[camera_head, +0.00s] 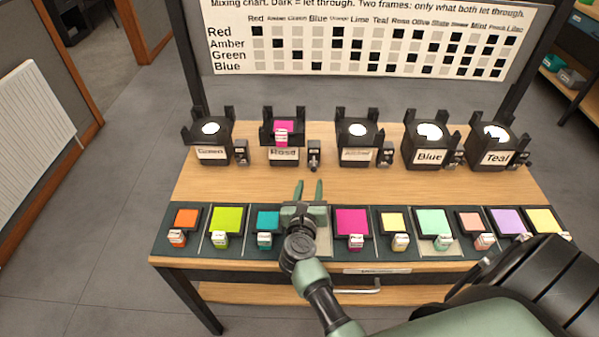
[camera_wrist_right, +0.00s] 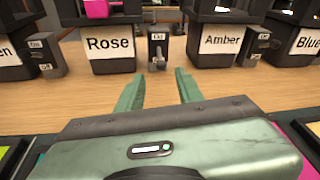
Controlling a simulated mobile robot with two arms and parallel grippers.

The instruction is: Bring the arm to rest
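My right gripper (camera_head: 309,190) is over the dark rack, between the teal frame and the magenta frame. Its two green fingers point toward the lamps and stand apart with nothing between them. In the right wrist view the open fingers (camera_wrist_right: 158,88) show bare table between them, with the Rose lamp (camera_wrist_right: 107,45) and Amber lamp (camera_wrist_right: 218,42) beyond. The rack spot beneath the gripper is mostly hidden. My left gripper is not in view.
A magenta frame (camera_head: 283,128) sits in Rose. The rack (camera_head: 190,250) holds several coloured frames. Bare wooden table (camera_head: 240,185) lies between. A mixing chart (camera_head: 380,45) stands behind.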

